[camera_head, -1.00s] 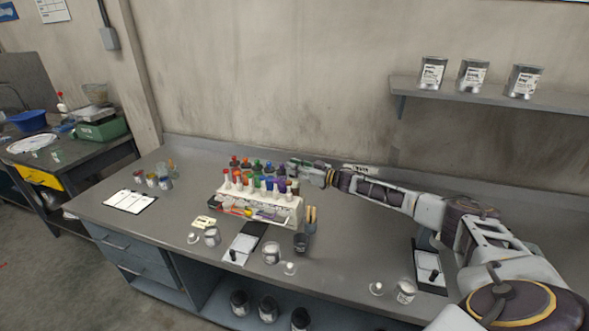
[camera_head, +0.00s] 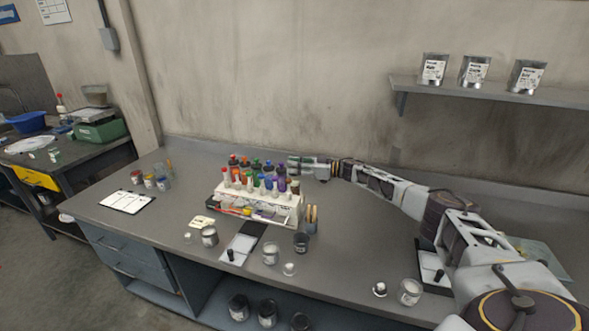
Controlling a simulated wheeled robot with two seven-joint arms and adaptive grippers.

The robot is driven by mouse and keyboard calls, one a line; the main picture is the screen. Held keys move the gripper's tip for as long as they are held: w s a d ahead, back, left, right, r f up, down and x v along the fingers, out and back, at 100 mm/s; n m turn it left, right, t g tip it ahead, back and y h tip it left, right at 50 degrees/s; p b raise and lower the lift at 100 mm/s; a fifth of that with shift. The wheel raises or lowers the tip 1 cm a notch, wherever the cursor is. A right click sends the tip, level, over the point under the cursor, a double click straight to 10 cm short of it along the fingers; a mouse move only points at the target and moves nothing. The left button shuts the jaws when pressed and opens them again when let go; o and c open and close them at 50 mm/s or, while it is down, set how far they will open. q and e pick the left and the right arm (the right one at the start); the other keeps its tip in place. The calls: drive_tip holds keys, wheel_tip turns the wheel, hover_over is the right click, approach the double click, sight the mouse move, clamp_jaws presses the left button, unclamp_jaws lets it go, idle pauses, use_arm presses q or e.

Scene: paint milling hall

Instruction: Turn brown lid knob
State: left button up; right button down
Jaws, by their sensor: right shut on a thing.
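The paint rack (camera_head: 255,207) stands on the bench with rows of coloured bottles (camera_head: 257,167) in and behind it. My right gripper (camera_head: 292,164) reaches in from the right, level with the caps at the rack's back right end. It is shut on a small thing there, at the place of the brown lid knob. The fingers hide the knob, and its colour and turn cannot be made out. My left gripper is not in view.
Brushes in a holder (camera_head: 311,218), a dark cup (camera_head: 301,242), small jars (camera_head: 270,252) and a black-and-white board (camera_head: 240,248) stand close in front of the rack. Tins (camera_head: 434,69) sit on the wall shelf.

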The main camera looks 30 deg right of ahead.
drive_tip(key=shift+r, duration=0.1)
idle(0.3)
drive_tip(key=c, duration=1.6)
unclamp_jaws()
drive_tip(key=v, duration=1.2)
drive_tip(key=shift+o, duration=0.5)
